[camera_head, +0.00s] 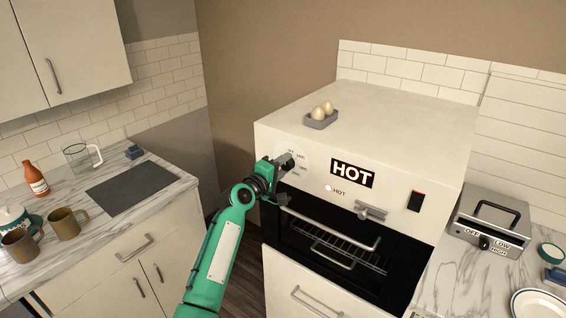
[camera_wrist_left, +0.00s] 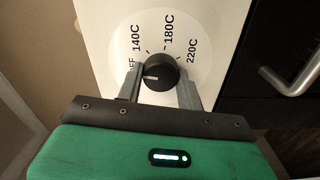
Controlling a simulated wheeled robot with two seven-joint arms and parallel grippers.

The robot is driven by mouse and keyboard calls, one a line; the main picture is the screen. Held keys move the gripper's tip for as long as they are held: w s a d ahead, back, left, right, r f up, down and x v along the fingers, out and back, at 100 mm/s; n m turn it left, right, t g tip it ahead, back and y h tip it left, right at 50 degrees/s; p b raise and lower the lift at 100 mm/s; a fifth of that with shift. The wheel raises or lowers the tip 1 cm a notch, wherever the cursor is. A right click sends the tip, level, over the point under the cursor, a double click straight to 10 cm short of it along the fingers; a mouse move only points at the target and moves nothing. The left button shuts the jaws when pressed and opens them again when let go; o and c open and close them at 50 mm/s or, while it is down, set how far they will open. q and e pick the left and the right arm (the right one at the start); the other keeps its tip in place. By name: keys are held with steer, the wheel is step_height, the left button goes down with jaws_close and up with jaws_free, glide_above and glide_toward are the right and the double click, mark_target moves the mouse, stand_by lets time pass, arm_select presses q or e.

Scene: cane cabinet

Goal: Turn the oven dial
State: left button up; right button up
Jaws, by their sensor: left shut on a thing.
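The white oven (camera_head: 420,150) stands in the middle of the head view, with its dial at the upper left of the front panel. In the left wrist view the dial (camera_wrist_left: 158,76) is a round black knob with a pale mark, on a round plate printed OFF, 140C, 180C and 220C. The pale mark points left, toward the OFF side. My left gripper (camera_wrist_left: 160,84) is shut on the dial, one finger on each side. In the head view my left gripper (camera_head: 277,172) hides most of the dial. My right gripper is out of view.
The oven front has a HOT sign (camera_head: 352,174), a latch (camera_head: 370,211) and a door handle (camera_head: 330,230). An egg tray (camera_head: 320,124) sits on top. A counter with mugs (camera_head: 66,223) is at left; a toaster-like appliance (camera_head: 490,222) is at right.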

arm_select(q)
steer(key=shift+n+p, duration=0.3)
steer(key=shift+n, duration=0.4)
steer(key=shift+f+n, duration=0.1)
steer(key=shift+n, duration=0.2)
steer(key=o, duration=1)
steer(key=b+v, duration=0.3)
steer(key=v, duration=1.1)
steer(key=shift+b, duration=0.3)
